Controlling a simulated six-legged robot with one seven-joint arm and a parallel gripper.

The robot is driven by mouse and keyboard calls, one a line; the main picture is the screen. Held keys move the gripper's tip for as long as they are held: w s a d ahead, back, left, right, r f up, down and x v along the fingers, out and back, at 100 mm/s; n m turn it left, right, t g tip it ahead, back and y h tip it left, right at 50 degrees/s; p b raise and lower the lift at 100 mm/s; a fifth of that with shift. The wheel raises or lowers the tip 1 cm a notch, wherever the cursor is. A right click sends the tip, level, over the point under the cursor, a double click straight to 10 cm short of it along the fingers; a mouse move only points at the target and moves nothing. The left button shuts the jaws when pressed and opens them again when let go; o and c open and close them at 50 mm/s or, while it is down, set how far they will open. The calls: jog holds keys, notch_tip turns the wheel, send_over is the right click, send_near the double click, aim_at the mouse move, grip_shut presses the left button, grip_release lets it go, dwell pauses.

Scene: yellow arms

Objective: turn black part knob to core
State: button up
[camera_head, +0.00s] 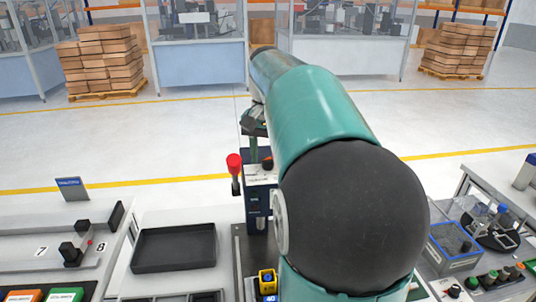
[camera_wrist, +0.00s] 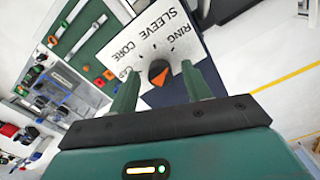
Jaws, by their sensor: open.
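The black knob (camera_wrist: 158,69) with an orange mark sits on a white dial plate (camera_wrist: 163,38) in the wrist view. The plate is lettered RING, SLEEVE, CORE and another word partly hidden near my left finger. I cannot tell for sure which word the mark points to. My gripper (camera_wrist: 158,79) is open, with its two green fingers on either side of the knob in the picture. I cannot tell whether they touch it or stay above it. In the head view my arm hides most of the area around my gripper.
In the head view a dark blue station (camera_head: 257,200) with a red-topped lever (camera_head: 234,165) stands by my arm. A black tray (camera_head: 174,248) lies left of it. A grey bin (camera_head: 455,247) and several small parts are at the right.

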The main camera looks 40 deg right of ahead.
jog(key=shift+c, duration=0.2)
jog(key=c, duration=1)
jog(key=shift+o, duration=0.2)
jog(key=n, duration=0.4)
jog(key=shift+n, duration=0.3)
jog(key=n, duration=0.4)
jog(key=shift+n, duration=0.3)
jog(key=n, duration=0.4)
jog(key=shift+r+n, duration=0.1)
jog(key=shift+n, duration=2.2)
